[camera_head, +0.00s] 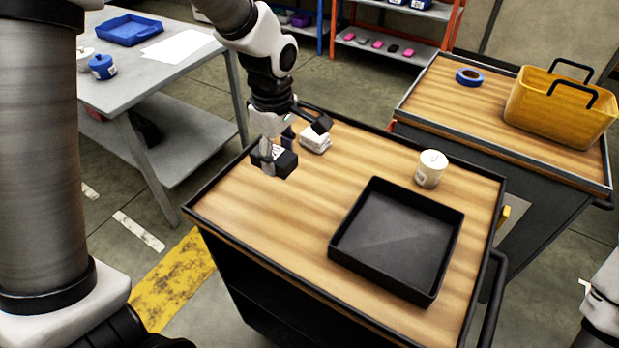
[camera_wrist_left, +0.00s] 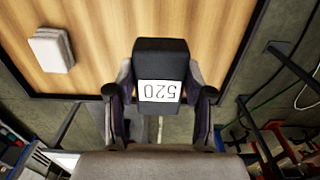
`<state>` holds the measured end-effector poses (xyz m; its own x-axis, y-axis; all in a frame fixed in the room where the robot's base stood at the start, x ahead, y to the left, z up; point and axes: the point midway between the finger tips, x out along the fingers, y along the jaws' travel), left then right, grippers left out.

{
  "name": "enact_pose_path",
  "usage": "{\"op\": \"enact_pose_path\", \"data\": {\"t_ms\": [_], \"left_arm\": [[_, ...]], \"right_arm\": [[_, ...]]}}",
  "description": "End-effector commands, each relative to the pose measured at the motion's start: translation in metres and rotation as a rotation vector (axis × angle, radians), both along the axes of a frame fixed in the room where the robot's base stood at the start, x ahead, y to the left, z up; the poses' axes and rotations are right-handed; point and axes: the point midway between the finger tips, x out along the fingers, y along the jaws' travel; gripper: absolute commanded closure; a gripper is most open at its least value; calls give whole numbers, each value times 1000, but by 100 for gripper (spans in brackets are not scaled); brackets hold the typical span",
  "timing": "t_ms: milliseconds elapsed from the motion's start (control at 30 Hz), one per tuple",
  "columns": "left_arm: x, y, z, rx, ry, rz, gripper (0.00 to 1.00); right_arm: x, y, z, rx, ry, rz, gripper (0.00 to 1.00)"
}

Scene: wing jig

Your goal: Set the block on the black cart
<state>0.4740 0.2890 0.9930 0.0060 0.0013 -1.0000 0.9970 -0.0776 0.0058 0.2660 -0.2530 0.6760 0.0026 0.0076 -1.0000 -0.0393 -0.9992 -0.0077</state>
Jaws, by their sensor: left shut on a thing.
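The block (camera_head: 287,164) is dark, with a white label reading 520 that shows in the left wrist view (camera_wrist_left: 160,65). My left gripper (camera_head: 275,158) is shut on it, with one finger on each side in the wrist view. The black cart (camera_head: 265,215) has a wood-coloured top with a black rim and fills the middle of the head view. The block is over the cart top, near its far left edge; I cannot tell whether it touches the surface.
A white stack (camera_head: 315,142) lies right beside the block. A white cup-like container (camera_head: 431,169) and a black tray (camera_head: 335,251) take up the cart's right part. The cart's left front is clear. Another cart (camera_head: 435,92) with a yellow bin (camera_head: 560,112) stands behind right.

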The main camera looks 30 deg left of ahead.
Motion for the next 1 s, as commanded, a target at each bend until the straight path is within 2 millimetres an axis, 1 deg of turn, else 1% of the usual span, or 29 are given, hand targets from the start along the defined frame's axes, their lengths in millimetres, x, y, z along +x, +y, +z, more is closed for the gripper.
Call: {"op": "enact_pose_path", "data": {"t_ms": [33,133,267,467,533,800,833,867,900,1000], "left_arm": [[-1,0,-12,-1,6,0,100],[-1,0,-34,-1,5,-1,100],[0,0,-51,-1,3,0,100],[-1,0,-82,-1,3,-1,100],[0,0,-86,-1,1,-1,100],[0,0,-89,-1,0,-1,100],[0,0,-89,-1,0,-1,41],[0,0,-88,-1,0,-1,31],[0,0,-88,-1,0,-1,23],[0,0,-88,-1,1,-1,23]], "right_arm": [[0,0,0,0,0,0,60],[0,0,0,0,0,0,60],[1,0,0,0,-2,0,60],[1,0,0,0,-2,0,60],[1,0,1,0,-1,0,60],[1,0,-2,0,-2,0,60],[1,0,-2,0,-2,0,60],[1,0,-1,0,-2,0,60],[1,0,-1,0,-2,0,60],[1,0,-1,0,-2,0,60]]}}
